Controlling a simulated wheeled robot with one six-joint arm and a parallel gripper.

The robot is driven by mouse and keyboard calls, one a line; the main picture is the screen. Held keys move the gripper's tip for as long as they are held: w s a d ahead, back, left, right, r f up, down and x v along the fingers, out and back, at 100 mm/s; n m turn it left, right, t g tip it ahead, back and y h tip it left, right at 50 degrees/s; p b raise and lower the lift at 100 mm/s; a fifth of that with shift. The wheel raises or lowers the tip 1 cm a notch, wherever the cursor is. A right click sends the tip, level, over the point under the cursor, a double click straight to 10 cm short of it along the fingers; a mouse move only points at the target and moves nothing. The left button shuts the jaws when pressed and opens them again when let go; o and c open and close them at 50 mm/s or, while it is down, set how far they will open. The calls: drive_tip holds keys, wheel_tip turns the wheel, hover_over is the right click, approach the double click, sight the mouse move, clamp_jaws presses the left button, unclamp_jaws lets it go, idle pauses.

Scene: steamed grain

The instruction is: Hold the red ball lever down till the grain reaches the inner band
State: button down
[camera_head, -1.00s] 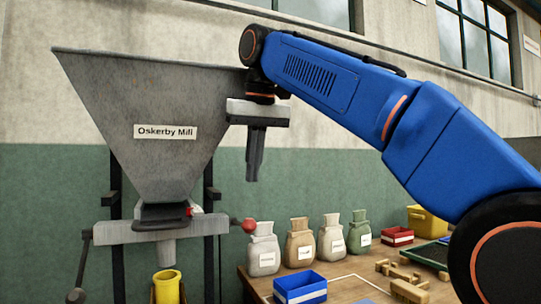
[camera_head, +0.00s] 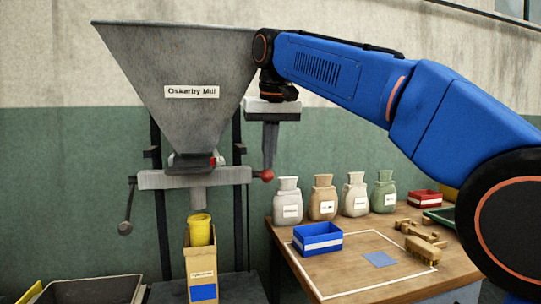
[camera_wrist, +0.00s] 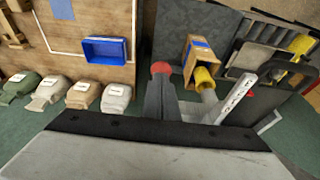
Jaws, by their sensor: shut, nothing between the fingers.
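The red ball (camera_head: 266,175) is at the right end of the lever at the grey crossbar (camera_head: 195,179), below the hopper (camera_head: 180,85) labelled Oskerby Mill. My gripper (camera_head: 270,165) is shut and empty, pointing down with its fingertips at the top of the ball. I cannot tell whether they touch it. In the wrist view the red ball (camera_wrist: 161,68) shows just past the fingertips. A tan box (camera_head: 202,262) stands under the spout (camera_head: 198,200), with a yellow collar (camera_head: 200,230) in its top. No grain or inner band can be made out.
A weighted arm (camera_head: 126,215) hangs at the crossbar's left. A grey tray (camera_head: 95,290) is at lower left.

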drive_tip(key=shift+s+f, duration=0.1)
drive_tip(key=shift+s+d+f+t+y, duration=0.15)
drive_tip(key=shift+s+f+t, duration=0.1)
drive_tip(key=shift+f+t, duration=0.2)
drive_tip(key=shift+s+f+t+y, duration=0.2)
drive_tip(key=shift+f+t, duration=0.15)
drive_tip(key=shift+f, duration=0.2)
wheel_tip(320, 180, down, 9)
drive_tip(key=t+y, duration=0.1)
drive_tip(key=t, duration=0.3)
drive_tip(key=shift+s+f, duration=0.15)
drive_tip(key=shift+s, duration=0.1)
drive_tip(key=shift+d+f, duration=0.1)
drive_tip(key=shift+f, duration=0.1)
idle(0.4)
